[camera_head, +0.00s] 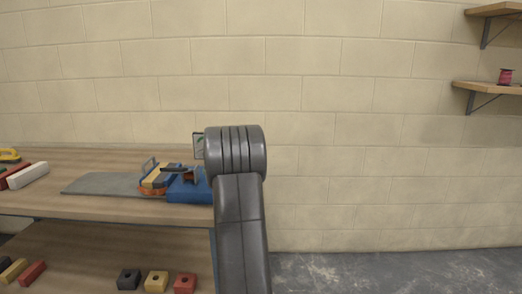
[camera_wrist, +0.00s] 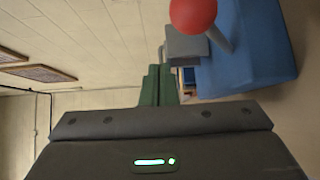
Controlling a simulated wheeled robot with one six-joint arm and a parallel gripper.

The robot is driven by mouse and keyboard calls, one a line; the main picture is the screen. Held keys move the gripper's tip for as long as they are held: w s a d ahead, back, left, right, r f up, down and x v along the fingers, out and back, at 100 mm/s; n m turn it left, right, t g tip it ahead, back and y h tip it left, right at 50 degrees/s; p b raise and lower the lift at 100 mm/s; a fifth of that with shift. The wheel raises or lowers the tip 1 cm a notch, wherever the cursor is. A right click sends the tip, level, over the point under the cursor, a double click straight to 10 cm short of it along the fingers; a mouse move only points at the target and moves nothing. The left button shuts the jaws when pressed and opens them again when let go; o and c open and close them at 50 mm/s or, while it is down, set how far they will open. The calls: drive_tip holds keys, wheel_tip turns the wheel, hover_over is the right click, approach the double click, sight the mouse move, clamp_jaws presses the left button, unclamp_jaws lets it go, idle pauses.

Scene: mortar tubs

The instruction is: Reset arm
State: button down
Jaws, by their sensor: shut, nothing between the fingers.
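My gripper (camera_wrist: 159,84) shows in the wrist view as two green fingers side by side, closed together with nothing held between them. A blue block-shaped thing (camera_wrist: 250,55) is to the right of the fingers, with a grey piece (camera_wrist: 186,44) close to their tips. A red ball (camera_wrist: 193,14) on a grey rod stands out in front of the blue thing. In the head view my arm rises in the middle, over the right end of the workbench; I cannot make out the fingers there.
The wooden workbench (camera_head: 110,208) carries a grey sheet (camera_head: 100,183), a blue box (camera_head: 189,191), an orange-trimmed item (camera_head: 156,180) and red and white bars (camera_head: 29,176). Coloured blocks (camera_head: 156,281) lie on its lower shelf. Floor (camera_head: 400,274) right of the bench is clear. Wall shelves (camera_head: 488,88) hang at right.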

drive_tip(key=shift+w+a+r+n+g+p, duration=0.1)
drive_tip(key=shift+a+r+n+g+p, duration=0.4)
drive_tip(key=shift+p, duration=0.9)
drive_tip(key=shift+a+f+h+p, duration=0.15)
drive_tip(key=shift+a+h+p, duration=0.05)
drive_tip(key=shift+h+p, duration=0.15)
drive_tip(key=shift+f, duration=0.1)
